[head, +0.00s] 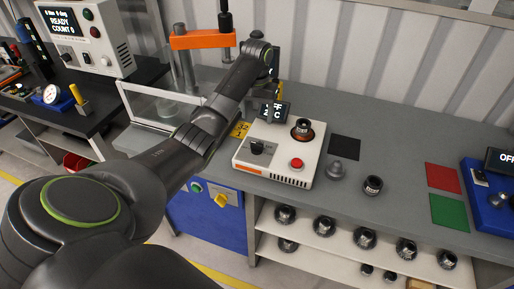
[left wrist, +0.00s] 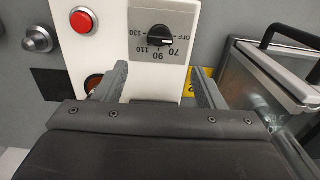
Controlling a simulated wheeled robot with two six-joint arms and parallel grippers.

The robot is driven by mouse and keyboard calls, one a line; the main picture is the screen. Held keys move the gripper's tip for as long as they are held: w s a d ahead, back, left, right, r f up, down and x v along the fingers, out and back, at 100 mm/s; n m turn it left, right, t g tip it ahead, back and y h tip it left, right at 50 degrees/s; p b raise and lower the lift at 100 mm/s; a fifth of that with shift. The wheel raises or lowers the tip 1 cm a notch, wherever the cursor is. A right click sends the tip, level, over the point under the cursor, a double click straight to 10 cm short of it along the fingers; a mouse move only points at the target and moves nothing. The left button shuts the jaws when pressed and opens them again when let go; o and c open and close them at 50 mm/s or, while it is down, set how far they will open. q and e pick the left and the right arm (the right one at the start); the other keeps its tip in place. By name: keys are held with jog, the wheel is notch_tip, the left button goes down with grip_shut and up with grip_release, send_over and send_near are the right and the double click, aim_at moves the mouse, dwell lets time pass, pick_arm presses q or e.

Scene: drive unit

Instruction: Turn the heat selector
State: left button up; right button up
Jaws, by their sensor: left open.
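The heat selector is a round black knob (left wrist: 158,36) on a grey dial plate marked OFF, 70, 90, 110 and 130. Its white mark appears to point towards OFF. In the head view the knob (head: 257,148) sits at the front left of a white heater box (head: 281,143), left of a red button (head: 297,163). My left gripper (left wrist: 162,82) is open and empty, its fingers apart in front of the dial, below the knob in the wrist view and not touching it. In the head view the left gripper (head: 272,72) is above the back of the box. My right gripper is out of view.
A dark bearing part (head: 302,128) sits on the heater's round opening. A small dark display (head: 276,112) stands at the box's back. A clear-lidded case (head: 160,105) is at left. A grey cone (head: 336,169) and a dark ring part (head: 372,186) stand to the right.

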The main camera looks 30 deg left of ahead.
pick_arm(q)
jog(key=b, duration=0.2)
send_over(257, 143)
notch_tip(257, 143, down, 4)
jog(key=shift+s+f, duration=0.1)
jog(key=shift+f, duration=0.05)
notch_tip(257, 143, down, 7)
jog(key=shift+r+p, duration=0.1)
jog(key=shift+p, duration=0.75)
jog(key=shift+f, duration=0.55)
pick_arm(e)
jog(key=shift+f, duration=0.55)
pick_arm(q)
jog(key=c, duration=1)
jog(key=shift+r, duration=0.1)
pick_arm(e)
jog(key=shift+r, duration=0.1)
